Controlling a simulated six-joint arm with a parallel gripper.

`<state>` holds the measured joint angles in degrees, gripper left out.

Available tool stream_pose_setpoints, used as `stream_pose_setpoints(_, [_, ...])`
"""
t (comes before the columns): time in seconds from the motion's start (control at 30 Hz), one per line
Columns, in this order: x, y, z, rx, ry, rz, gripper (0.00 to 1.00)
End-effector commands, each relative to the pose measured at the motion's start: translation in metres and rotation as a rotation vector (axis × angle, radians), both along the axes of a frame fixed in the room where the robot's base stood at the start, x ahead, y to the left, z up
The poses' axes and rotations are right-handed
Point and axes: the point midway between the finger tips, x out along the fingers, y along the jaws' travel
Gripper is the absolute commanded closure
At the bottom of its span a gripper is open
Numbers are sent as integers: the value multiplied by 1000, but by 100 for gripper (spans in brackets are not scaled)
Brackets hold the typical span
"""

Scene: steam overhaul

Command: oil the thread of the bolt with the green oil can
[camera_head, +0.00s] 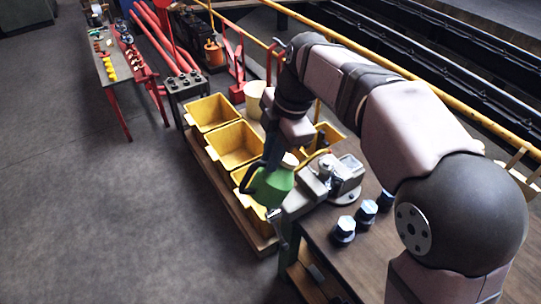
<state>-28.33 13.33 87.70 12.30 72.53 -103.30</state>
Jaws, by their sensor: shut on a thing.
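My gripper (274,158) is shut on the green oil can (271,188), apparently at its dark handle side. The can is off the bench, tilted, with its pale cap toward the upper right. It hangs over the left edge of the bench, in front of the yellow bins and just left of a grey vise (312,187). I cannot tell whether a bolt is held in the vise.
Yellow bins (211,112) stand in a row on a low wooden stand left of the bench. A yellow rail (440,95) runs behind. The floor at left is open.

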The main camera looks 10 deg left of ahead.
Motion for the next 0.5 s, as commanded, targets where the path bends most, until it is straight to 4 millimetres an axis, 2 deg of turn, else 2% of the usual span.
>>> stream_pose_setpoints(0.5, [3, -2, 6, 25, 23, -1, 100])
